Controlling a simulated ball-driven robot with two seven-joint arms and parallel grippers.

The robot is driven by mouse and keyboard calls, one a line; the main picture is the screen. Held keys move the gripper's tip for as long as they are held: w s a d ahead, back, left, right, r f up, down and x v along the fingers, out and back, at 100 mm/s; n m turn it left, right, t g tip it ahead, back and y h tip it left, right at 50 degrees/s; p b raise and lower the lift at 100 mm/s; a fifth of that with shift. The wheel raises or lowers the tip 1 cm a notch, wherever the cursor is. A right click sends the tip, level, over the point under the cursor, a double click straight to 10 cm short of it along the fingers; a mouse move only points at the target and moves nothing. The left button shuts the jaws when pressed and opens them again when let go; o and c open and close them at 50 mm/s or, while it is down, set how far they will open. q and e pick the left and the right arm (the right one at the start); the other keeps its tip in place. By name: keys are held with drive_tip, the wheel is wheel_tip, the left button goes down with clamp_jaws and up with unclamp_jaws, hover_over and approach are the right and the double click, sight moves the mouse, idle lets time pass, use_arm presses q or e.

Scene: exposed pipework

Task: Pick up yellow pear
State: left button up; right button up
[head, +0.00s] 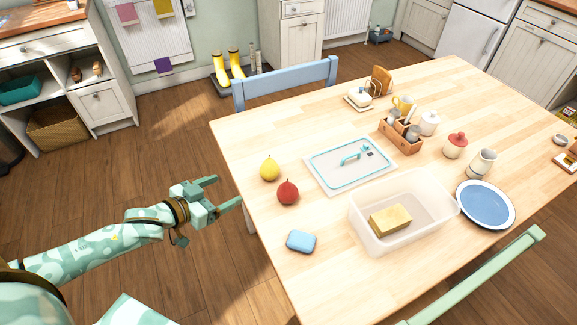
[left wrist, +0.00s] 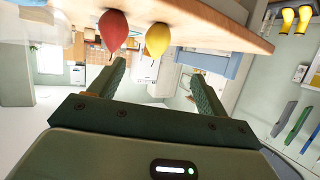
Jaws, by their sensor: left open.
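The yellow pear (head: 270,168) stands upright on the wooden table (head: 245,140) near its left edge, just behind a red fruit (head: 288,192). My left gripper (head: 225,194) is open and empty, off the table's left edge and to the left of both fruits. In the left wrist view the table is upside down along the top. There the pear (left wrist: 158,40) and the red fruit (left wrist: 113,32) hang beyond the open fingers (left wrist: 157,80), with a gap between fingers and fruit. My right gripper does not show.
A blue sponge or soap (head: 301,241) lies in front of the red fruit. A white lid (head: 322,181) and a clear tub (head: 360,230) with a yellow block (head: 390,220) are to the right. A blue chair (head: 285,84) stands behind the table. Floor is clear at left.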

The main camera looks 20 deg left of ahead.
sight(263, 174)
use_arm(q)
drive_tip(key=b+x, duration=0.4)
drive_tip(key=x, duration=0.6)
drive_tip(key=shift+w+d+f, duration=0.1)
drive_tip(key=shift+w+f, duration=0.1)
drive_tip(key=shift+w, duration=0.05)
drive_tip(key=b+x, duration=0.3)
drive_tip(key=x, duration=0.2)
drive_tip(key=shift+d+f, duration=0.1)
drive_tip(key=shift+d, duration=0.15)
drive_tip(key=shift+w, duration=0.25)
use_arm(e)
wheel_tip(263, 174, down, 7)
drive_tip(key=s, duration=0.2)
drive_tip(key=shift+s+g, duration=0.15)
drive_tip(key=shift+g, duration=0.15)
use_arm(q)
drive_tip(key=c, duration=1.1)
drive_tip(key=shift+c, duration=0.2)
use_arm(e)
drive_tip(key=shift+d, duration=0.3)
